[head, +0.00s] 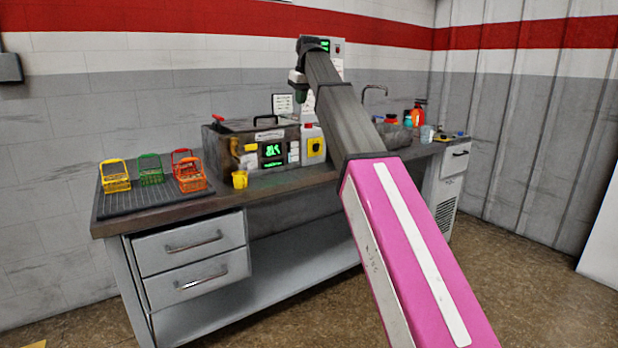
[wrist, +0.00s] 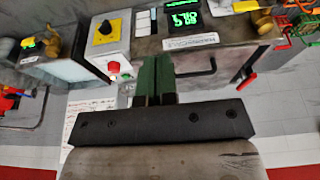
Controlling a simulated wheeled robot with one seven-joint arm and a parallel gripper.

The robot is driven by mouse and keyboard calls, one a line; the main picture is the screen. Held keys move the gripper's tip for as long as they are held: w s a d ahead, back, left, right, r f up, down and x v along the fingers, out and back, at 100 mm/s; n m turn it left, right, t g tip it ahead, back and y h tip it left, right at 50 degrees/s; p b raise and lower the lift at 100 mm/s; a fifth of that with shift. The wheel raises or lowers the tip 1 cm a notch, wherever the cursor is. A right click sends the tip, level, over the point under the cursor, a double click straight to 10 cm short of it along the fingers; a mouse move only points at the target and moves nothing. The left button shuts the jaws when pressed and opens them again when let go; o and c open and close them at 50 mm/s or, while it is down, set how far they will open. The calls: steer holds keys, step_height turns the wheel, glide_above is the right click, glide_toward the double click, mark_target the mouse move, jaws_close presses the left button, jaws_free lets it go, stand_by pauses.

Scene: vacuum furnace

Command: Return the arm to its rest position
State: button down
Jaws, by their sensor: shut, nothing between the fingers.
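My arm reaches up across the head view from the lower right, over the bench. My gripper (head: 300,95) hangs at its far end, pointing down, in the air above the right part of the vacuum furnace (head: 262,163). In the wrist view its two green fingers (wrist: 155,80) are together with nothing between them. The furnace (wrist: 215,55) shows there with a green display, a dark handle and a red lever. The gap between the fingertips and the furnace is hard to judge.
The bench (head: 150,217) carries several coloured baskets on a dark mat (head: 130,204) at left and a yellow cup (head: 239,180). A tap (head: 375,88) and bottles (head: 418,112) are farther right. Floor at right is clear.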

steer(key=s+d+f+m, duration=0.1)
steer(key=s+d+f, duration=0.25)
steer(key=f, duration=0.95)
steer(key=s+d+f+m+g+h, duration=0.1)
steer(key=s+d+f, duration=0.3)
steer(key=f, duration=0.9)
steer(key=s+d+f+m, duration=0.2)
steer(key=d+f, duration=0.3)
steer(key=f, duration=0.8)
steer(key=s+d+f+m+g, duration=0.1)
steer(key=s+d+f, duration=0.3)
steer(key=s+f, duration=0.7)
steer(key=s+d+f+m+h, duration=0.1)
steer(key=s+d+f, duration=0.4)
steer(key=s+f, duration=0.6)
step_height(320, 180, down, 2)
steer(key=shift+s+d+f+m+g, duration=0.1)
steer(key=shift+s+d+m+g, duration=0.05)
steer(key=shift+s+m+g, duration=0.2)
stand_by(1.4)
